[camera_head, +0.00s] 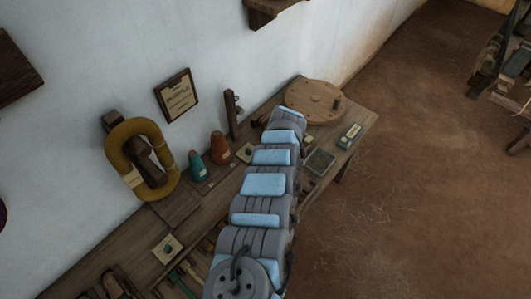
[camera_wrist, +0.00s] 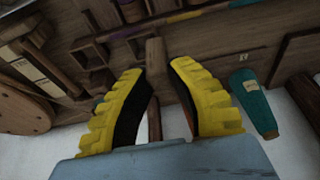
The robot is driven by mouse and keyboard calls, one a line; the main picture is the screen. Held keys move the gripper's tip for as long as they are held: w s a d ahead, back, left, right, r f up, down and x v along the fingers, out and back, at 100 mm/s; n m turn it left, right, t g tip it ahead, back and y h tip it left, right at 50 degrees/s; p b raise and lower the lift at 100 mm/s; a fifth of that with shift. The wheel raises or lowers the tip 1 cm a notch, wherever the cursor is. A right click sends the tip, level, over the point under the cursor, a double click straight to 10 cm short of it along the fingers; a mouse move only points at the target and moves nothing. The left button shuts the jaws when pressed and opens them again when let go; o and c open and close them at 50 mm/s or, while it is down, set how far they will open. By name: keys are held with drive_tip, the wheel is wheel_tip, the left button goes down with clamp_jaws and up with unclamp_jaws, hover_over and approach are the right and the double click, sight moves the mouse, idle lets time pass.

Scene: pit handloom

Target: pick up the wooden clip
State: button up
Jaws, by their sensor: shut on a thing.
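My gripper (camera_wrist: 158,72) shows in the wrist view with its two yellow, black-padded fingers angled toward each other. It is shut on a small brown wooden piece, which I take as the wooden clip (camera_wrist: 155,56), between the fingertips. The far end of the clip overlaps dark wood behind it, so its full shape is hard to tell. In the head view my arm covers the gripper and the clip.
The wooden bench (camera_head: 205,209) runs along the white wall. The teal cone shows right of my fingers in the wrist view (camera_wrist: 252,100).

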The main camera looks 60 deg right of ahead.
drive_tip(key=s+a+r+p, duration=0.4)
drive_tip(key=s+a+p, duration=0.1)
drive_tip(key=p, duration=0.3)
drive_tip(key=shift+s+a, duration=0.4)
drive_tip(key=shift+a, duration=0.1)
